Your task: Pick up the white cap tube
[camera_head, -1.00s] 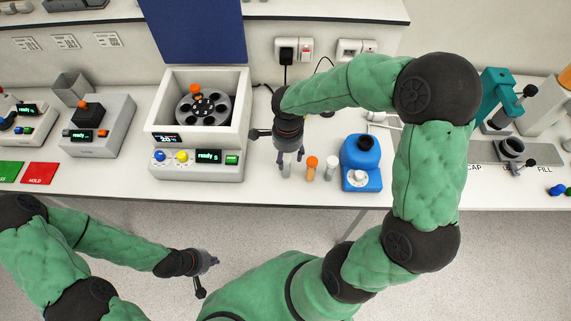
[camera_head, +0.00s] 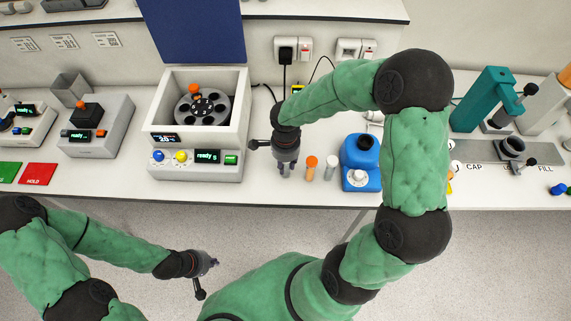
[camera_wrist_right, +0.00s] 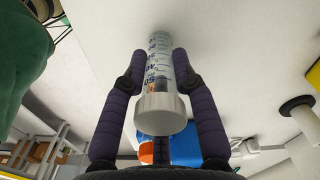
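My right gripper (camera_head: 286,173) points down at the bench front, right of the white centrifuge-like machine. In the right wrist view its two fingers (camera_wrist_right: 160,68) press against both sides of a clear graduated tube with a white cap (camera_wrist_right: 160,108). The cap faces the wrist, and the fingers hold the tube body beyond it. In the head view the gripper mostly hides this tube. A second white-capped tube (camera_head: 331,162) stands apart to the right, past an orange-capped tube (camera_head: 311,163). My left gripper (camera_head: 209,263) is empty, low in front of the bench; its finger opening is unclear.
The white machine (camera_head: 205,172) with a rotor stands close left of my right gripper. A blue device (camera_head: 360,165) stands right of the tubes. A teal press (camera_head: 487,98) and grey fixture plate are further right. Bench front edge is close to the tubes.

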